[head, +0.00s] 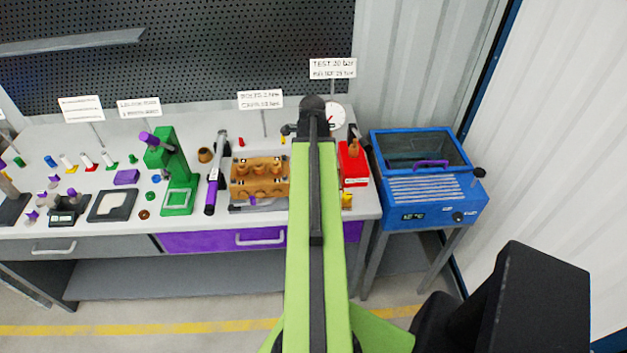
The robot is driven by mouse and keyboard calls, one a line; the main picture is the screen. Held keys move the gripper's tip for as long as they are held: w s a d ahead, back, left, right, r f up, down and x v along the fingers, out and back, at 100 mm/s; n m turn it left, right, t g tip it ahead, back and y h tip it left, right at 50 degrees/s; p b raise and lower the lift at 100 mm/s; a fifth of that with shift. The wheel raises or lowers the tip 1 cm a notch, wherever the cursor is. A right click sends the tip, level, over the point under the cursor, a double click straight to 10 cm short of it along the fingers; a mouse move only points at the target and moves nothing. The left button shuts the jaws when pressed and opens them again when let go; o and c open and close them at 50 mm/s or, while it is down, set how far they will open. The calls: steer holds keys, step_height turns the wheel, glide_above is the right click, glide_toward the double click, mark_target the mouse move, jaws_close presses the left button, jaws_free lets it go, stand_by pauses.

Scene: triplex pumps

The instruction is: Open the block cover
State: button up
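A brass-coloured block (260,177) with several rounded recesses or openings along it sits on the workbench, left of my green arm. It rests on a low dark base, and its right end is hidden behind the arm. I cannot tell which part of the block is its cover. My arm reaches from the bottom of the head view up across the bench to a dark rounded joint. My gripper does not show; it may be hidden behind the arm.
A purple-handled tool (216,175) and a green press (175,175) stand left of the block. A pressure gauge (331,117) and a red unit (353,163) are at the right.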

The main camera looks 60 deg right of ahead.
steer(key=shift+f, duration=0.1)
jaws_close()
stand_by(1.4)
